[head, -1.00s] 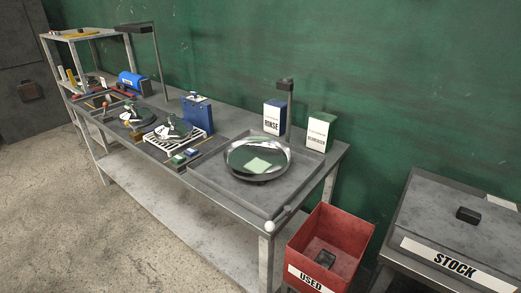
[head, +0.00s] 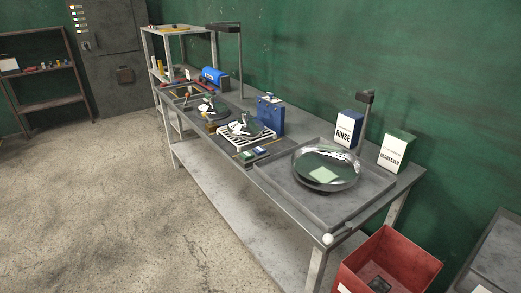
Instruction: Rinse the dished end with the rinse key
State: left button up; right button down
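The dished end (head: 327,168) is a shiny round metal dish in the grey tray (head: 290,196) at the right end of the bench. A pale green square patch (head: 323,175) lies in it. A white box with a blue top labelled RINSE (head: 346,130) stands behind the dish. A dark-headed post (head: 366,98) rises beside the box. I cannot tell which part is the rinse key. Neither of my grippers is in view.
A white and green box (head: 395,151), seemingly labelled DEGREASER, stands right of RINSE. A red bin (head: 390,262) is on the floor at the bench's right end. A blue case (head: 270,115), white rack (head: 247,138) and blue cylinder (head: 214,78) are further left. Open floor lies in front.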

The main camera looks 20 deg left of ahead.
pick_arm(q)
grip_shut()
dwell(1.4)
